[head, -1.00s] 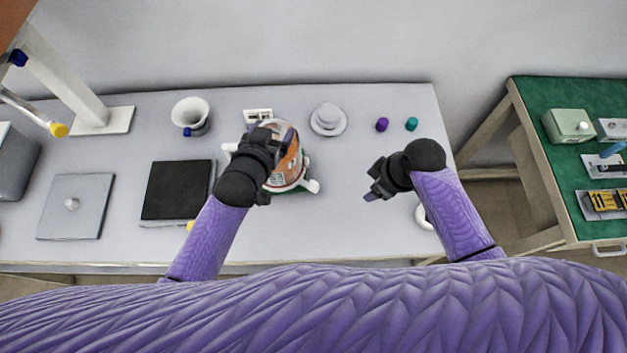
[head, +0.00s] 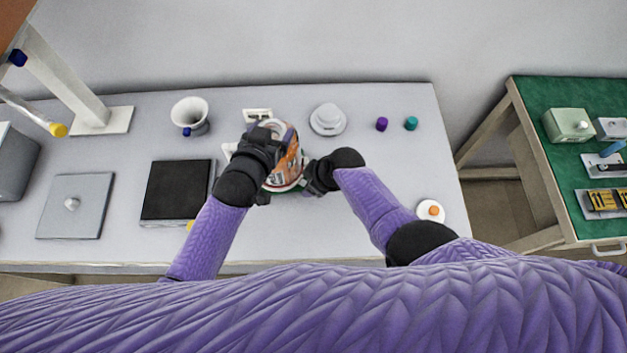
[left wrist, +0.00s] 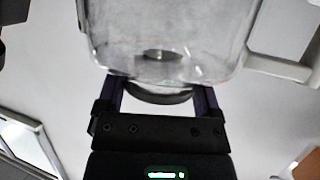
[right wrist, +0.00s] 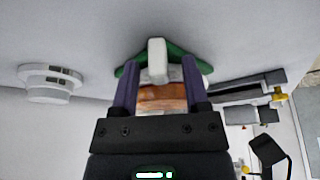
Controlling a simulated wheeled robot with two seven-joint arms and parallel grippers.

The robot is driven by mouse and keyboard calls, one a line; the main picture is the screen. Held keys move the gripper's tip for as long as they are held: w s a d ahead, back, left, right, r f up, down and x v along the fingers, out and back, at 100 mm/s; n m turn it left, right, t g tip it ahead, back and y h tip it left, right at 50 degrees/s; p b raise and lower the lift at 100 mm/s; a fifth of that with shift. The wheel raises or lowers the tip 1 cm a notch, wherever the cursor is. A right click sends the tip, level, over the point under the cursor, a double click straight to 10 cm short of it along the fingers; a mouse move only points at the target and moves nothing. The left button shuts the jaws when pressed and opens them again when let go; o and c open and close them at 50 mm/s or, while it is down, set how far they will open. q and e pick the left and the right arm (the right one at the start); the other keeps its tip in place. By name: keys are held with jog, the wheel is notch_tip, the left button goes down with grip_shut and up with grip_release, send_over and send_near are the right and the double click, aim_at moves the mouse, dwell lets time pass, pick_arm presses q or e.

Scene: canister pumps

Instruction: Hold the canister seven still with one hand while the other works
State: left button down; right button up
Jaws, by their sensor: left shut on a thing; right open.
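The canister (head: 292,166) stands on the grey table, with an orange and white label, a clear top and a green base. Whether it is marked seven I cannot read. My left gripper (head: 268,140) is shut on its upper part; in the left wrist view the clear body (left wrist: 165,35) shows just beyond the fingers. My right gripper (head: 314,178) is at the canister's lower right side. In the right wrist view its open fingers (right wrist: 161,66) stand either side of a white spout-like part (right wrist: 157,62), above the green base (right wrist: 190,50); contact is unclear.
A white round lidded piece (head: 327,119) stands behind the canister, with a purple cap (head: 382,124) and a teal cap (head: 411,123) to its right. A black pad (head: 176,190) lies left. A white dish with an orange piece (head: 431,211) lies right. The right half of the table is mostly clear.

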jog(key=shift+f, duration=0.1)
grip_shut()
dwell(1.4)
